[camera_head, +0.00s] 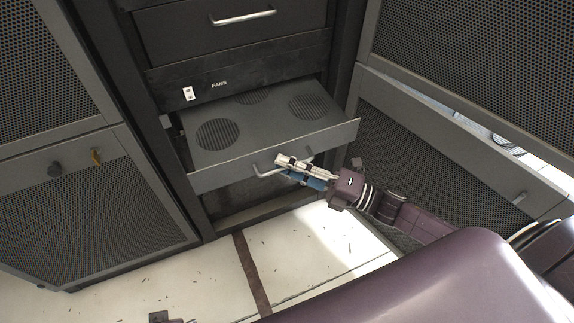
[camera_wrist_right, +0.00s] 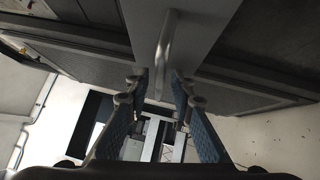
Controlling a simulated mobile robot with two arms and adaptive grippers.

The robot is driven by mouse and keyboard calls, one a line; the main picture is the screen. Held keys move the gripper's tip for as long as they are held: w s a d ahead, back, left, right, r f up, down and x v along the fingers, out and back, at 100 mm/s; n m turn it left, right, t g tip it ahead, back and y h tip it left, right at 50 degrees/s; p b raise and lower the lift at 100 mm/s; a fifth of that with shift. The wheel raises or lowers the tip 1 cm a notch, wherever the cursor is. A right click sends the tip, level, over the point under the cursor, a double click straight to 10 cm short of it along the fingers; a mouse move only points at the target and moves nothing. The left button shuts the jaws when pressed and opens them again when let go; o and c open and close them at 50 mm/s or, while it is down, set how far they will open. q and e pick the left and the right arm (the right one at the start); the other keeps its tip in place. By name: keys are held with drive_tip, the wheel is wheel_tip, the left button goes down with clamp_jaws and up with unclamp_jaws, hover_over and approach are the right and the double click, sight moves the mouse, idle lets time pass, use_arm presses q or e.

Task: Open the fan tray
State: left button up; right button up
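The fan tray (camera_head: 255,128) is a grey drawer with several round fan grilles, standing pulled out of the rack below the panel marked FANS. Its front bears a light bar handle (camera_head: 266,170), which also shows in the wrist view (camera_wrist_right: 166,42). My right gripper (camera_head: 283,163) is at the right part of this handle. In the wrist view its two blue-padded fingers (camera_wrist_right: 158,88) are apart, with the handle's end in line with the gap between them. Whether the fingers touch the handle cannot be told. My left gripper is not in view.
A closed drawer with a handle (camera_head: 243,18) is above the FANS panel, which carries a white switch (camera_head: 188,93). Mesh-doored cabinets stand left (camera_head: 90,225) and right (camera_head: 400,160). The pale floor (camera_head: 300,245) before the rack is mostly clear.

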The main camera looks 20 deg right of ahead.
drive_tip(key=v, duration=1.2)
idle(0.5)
